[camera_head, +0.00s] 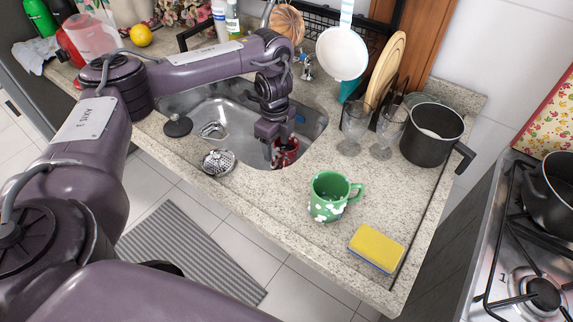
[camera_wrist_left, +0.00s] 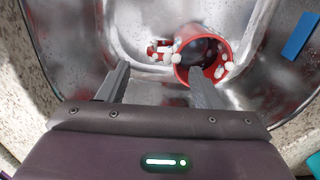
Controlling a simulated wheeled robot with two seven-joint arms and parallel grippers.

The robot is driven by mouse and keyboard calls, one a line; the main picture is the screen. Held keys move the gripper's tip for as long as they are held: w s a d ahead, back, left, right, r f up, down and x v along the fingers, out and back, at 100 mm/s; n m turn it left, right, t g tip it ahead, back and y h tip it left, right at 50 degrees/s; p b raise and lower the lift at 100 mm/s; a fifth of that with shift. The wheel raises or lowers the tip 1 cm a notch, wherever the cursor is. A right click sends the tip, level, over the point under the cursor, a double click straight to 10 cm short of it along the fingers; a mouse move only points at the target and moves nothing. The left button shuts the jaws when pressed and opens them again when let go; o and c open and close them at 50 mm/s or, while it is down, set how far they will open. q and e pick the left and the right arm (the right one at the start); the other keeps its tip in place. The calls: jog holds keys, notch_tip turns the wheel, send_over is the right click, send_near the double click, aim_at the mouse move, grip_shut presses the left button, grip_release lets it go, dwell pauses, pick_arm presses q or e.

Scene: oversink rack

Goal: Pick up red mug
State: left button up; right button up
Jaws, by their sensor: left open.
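The red mug (camera_head: 287,151) with white spots is in the sink basin (camera_head: 228,118), near its front right corner. My left gripper (camera_head: 277,155) reaches down into the sink at the mug and partly hides it. In the left wrist view the mug (camera_wrist_left: 203,52) shows its open mouth, with its handle on the left. My left gripper (camera_wrist_left: 158,78) is open there. Its right finger overlaps the mug's mouth, and its left finger is left of the handle. I cannot tell whether either finger touches the mug. My right gripper is not in view.
A green mug (camera_head: 329,196) and a yellow sponge (camera_head: 376,248) stand on the counter to the right. Two glasses (camera_head: 354,124) and a black pot (camera_head: 431,133) are behind them. A metal strainer (camera_head: 218,162) lies at the sink's front edge.

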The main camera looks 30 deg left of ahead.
aim_at(276, 156)
pick_arm(q)
jog(key=shift+f+b, duration=0.35)
jog(key=shift+f, duration=0.55)
notch_tip(276, 156, down, 6)
jog(key=shift+a+f+b, duration=0.15)
jog(key=shift+b, duration=1)
jog(key=c, duration=1.2)
